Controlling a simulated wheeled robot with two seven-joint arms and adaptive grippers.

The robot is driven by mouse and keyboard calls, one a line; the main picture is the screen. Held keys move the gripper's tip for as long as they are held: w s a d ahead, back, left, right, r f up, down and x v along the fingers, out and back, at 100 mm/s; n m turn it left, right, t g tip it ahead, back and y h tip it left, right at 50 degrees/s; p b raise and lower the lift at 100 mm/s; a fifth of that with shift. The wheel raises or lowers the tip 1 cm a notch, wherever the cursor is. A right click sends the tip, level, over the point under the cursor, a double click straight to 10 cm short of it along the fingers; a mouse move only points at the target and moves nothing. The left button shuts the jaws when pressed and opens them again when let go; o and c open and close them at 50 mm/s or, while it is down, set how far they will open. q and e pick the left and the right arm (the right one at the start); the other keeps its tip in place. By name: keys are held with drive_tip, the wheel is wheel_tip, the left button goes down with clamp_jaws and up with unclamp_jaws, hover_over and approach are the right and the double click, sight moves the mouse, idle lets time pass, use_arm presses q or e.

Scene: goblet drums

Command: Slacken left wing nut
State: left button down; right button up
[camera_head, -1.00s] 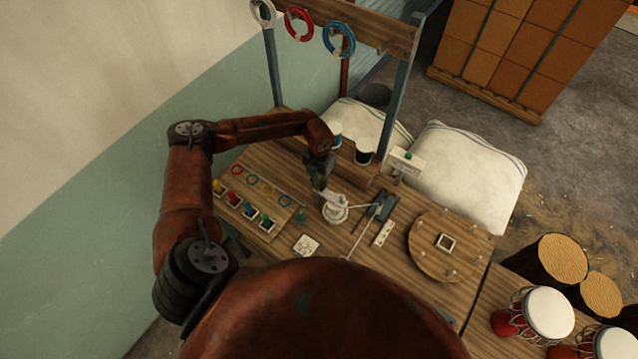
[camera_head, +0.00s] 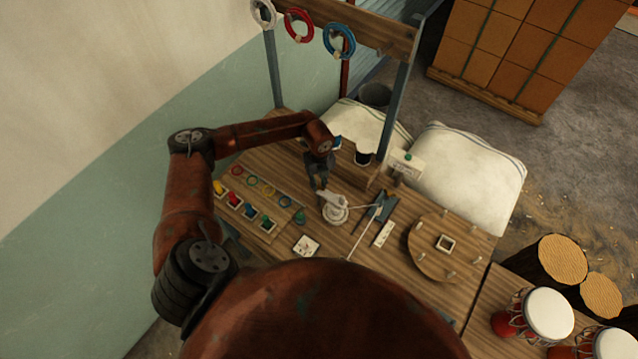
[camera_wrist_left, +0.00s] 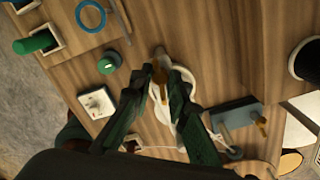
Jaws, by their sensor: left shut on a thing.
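A brass-coloured wing nut (camera_wrist_left: 160,76) sits over a white round fixture (camera_head: 335,209) on the wooden bench. The fixture also shows in the left wrist view (camera_wrist_left: 188,78), partly behind my fingers. My left gripper (camera_head: 320,186) comes down on the fixture's left side. In the left wrist view my left gripper (camera_wrist_left: 162,72) has its two fingertips on either side of the wing nut, shut on it. A second small brass piece (camera_wrist_left: 259,121) shows by a blue block (camera_wrist_left: 238,114) to the right. My right gripper is not in view.
A tray of coloured pegs (camera_head: 240,212) lies left of the fixture, with a green knob (camera_head: 300,216) and a white plate (camera_head: 306,245) nearby. A thin white rod (camera_head: 361,236) and a round wooden board (camera_head: 428,265) lie to the right. A post frame (camera_head: 397,90) rises behind.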

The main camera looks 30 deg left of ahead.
use_arm(q)
drive_tip(key=n+p, duration=0.1)
drive_tip(key=n, duration=0.4)
drive_tip(key=shift+r+n, duration=0.1)
drive_tip(key=shift+n, duration=0.2)
drive_tip(key=n+p, duration=0.2)
drive_tip(key=n, duration=0.3)
drive_tip(key=shift+w+r, duration=0.1)
drive_tip(key=n+p, duration=0.2)
drive_tip(key=n, duration=0.2)
drive_tip(key=shift+n+p, duration=1.1)
drive_tip(key=shift+n, duration=0.7)
drive_tip(key=c, duration=1.8)
unclamp_jaws()
drive_tip(key=shift+f, duration=0.2)
drive_tip(key=shift+c, duration=0.2)
